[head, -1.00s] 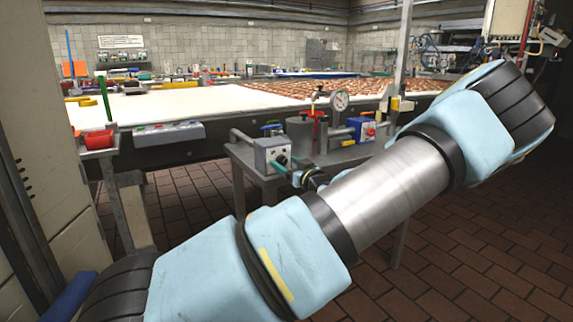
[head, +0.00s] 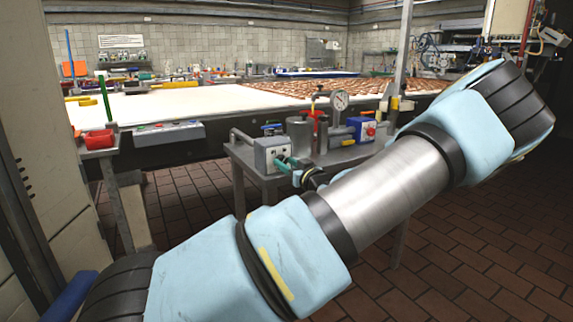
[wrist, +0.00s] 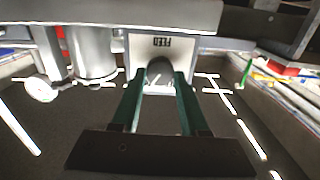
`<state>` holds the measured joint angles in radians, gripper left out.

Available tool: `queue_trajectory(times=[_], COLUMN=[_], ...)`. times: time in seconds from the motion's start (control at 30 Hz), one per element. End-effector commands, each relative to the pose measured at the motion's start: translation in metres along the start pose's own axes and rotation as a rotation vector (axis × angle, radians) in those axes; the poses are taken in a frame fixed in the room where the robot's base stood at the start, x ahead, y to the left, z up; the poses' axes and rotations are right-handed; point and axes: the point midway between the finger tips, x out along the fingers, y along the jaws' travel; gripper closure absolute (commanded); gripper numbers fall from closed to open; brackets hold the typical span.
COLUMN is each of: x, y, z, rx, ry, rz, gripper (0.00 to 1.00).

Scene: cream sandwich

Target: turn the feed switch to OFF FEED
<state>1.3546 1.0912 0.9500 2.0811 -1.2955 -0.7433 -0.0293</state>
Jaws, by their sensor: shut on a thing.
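The feed switch is on a small grey box (head: 265,152) at the front left corner of the metal side table in the head view. In the wrist view the box's pale face (wrist: 148,46) stands straight ahead, with a small dark label near its top. My gripper (head: 283,164) has green fingers and reaches the front of this box. In the wrist view the fingers (wrist: 160,78) are shut on a dark round knob (wrist: 160,66), one on each side. The knob's pointer and the position marks are too small or hidden to read.
The metal table (head: 242,153) also bears grey cylinders (head: 299,135), a red valve part, a round gauge (head: 339,101) and a blue box with a red button (head: 362,129). A long white conveyor (head: 200,103) runs behind. Brick floor is open at right.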

Motion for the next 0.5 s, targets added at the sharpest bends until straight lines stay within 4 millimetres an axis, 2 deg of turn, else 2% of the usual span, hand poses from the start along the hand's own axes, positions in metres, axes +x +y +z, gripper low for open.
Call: queue_trajectory(times=[0.27, 0.5], x=[0.0001, 0.0002], y=[-0.0001, -0.0006], z=[0.0011, 0.0033], rx=[-0.041, -0.18], ry=[0.0, -0.001], rz=[0.0, -0.001], gripper=[1.0, 1.0])
